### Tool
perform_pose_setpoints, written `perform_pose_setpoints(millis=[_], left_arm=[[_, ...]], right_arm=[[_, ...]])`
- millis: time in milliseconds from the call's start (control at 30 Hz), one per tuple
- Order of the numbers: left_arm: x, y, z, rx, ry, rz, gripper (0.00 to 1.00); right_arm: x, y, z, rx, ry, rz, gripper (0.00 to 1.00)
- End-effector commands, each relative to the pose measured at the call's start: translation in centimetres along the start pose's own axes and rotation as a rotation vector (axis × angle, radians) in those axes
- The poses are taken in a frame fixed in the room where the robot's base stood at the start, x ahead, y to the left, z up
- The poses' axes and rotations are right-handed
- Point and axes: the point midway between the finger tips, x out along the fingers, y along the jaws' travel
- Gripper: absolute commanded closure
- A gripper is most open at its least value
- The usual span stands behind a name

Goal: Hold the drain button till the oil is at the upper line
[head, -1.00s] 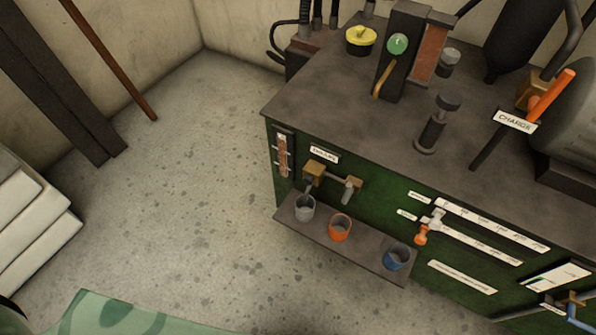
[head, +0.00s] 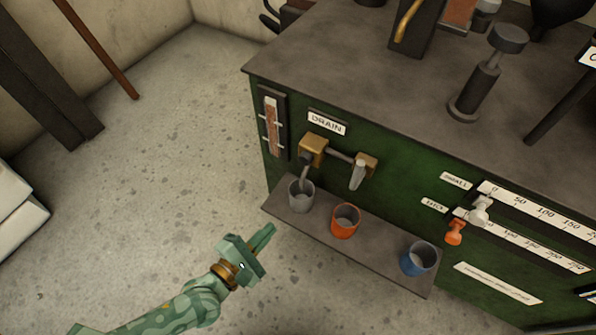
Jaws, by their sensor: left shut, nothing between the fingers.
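The DRAIN label (head: 326,122) is on the green cabinet front, above a brass drain fitting (head: 313,149) with a spout over a grey cup (head: 301,196). A bar runs right from the fitting to a brass block with a pale grey handle (head: 358,174). I cannot tell which part is the button. The sight gauge (head: 272,126) on the left holds brown oil and has pale line marks; its exact level is too small to read. My left gripper (head: 271,231) is shut and empty, left of and below the cup shelf, apart from the fitting. My right gripper is out of view.
The shelf (head: 386,262) juts from the cabinet and carries the grey cup, an orange cup (head: 345,220) and a blue cup (head: 418,259). A slider with an orange knob (head: 455,232) is at the right. Open floor lies left of the cabinet.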

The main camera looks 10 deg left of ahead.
Motion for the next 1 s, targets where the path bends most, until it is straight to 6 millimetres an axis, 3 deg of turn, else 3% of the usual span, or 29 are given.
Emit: perform_pose_setpoints(millis=[33, 100, 200, 300, 767, 1000], left_arm=[[0.1, 1.6, 1.6, -0.179, -0.028, 0.049, 1.00], [0.3, 3.2, 2.9, -0.428, -0.057, 0.106, 1.00], [0.3, 4.5, 3.1, -0.676, -0.078, 0.155, 1.00], [0.2, 4.8, 2.8, -0.811, -0.088, 0.174, 1.00], [0.3, 4.8, 2.7, -0.875, -0.094, 0.174, 1.00], [2.9, 5.2, 2.7, -0.875, -0.094, 0.176, 1.00]], right_arm=[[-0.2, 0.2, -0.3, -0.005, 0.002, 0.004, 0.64], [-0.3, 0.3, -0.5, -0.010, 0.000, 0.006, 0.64], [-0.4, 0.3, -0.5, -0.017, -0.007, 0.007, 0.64], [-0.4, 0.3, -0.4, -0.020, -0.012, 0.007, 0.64], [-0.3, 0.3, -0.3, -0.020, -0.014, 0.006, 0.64], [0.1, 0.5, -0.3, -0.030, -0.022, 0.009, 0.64]])
